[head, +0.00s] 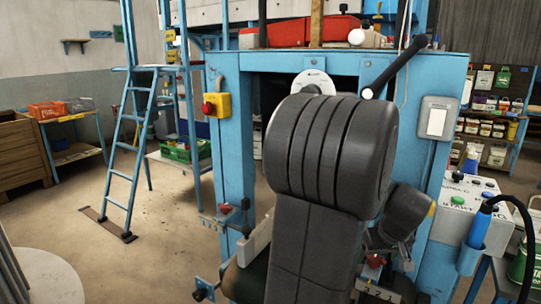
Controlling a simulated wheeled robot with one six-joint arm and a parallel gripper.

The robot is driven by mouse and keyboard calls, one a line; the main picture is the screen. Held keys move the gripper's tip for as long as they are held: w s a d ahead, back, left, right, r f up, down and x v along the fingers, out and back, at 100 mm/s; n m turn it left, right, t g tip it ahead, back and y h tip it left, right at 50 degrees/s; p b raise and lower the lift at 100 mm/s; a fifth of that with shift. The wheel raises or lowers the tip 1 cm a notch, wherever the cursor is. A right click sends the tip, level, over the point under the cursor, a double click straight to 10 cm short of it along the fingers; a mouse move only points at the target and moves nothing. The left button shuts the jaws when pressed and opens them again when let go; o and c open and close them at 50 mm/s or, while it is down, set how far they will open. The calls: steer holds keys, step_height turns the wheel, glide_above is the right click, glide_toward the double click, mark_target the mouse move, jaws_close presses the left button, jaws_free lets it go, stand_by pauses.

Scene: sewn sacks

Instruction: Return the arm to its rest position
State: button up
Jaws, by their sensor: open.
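My arm's large dark grey links fill the middle of the head view, one rounded and ribbed, with a flat link running down to the bottom edge. They stand in front of a blue machine frame (236,130) and hide much of its opening. A smaller dark rounded part shows just right of the flat link; I cannot tell whether it is mine. My gripper's fingers do not show. No sewn sack can be made out clearly.
A yellow box with a red button (216,104) and a black lever (397,68) are on the frame. A control box (462,203) stands right. A blue ladder (130,150) and a table with an orange crate (47,110) stand left. Floor is open at left.

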steer(key=s+r, duration=0.2)
steer(key=shift+s+d+r, duration=0.1)
steer(key=shift+s+r, duration=0.15)
steer(key=shift+r, duration=0.1)
steer(key=s, duration=1)
steer(key=shift+d+b, duration=0.35)
steer(key=shift+f, duration=0.1)
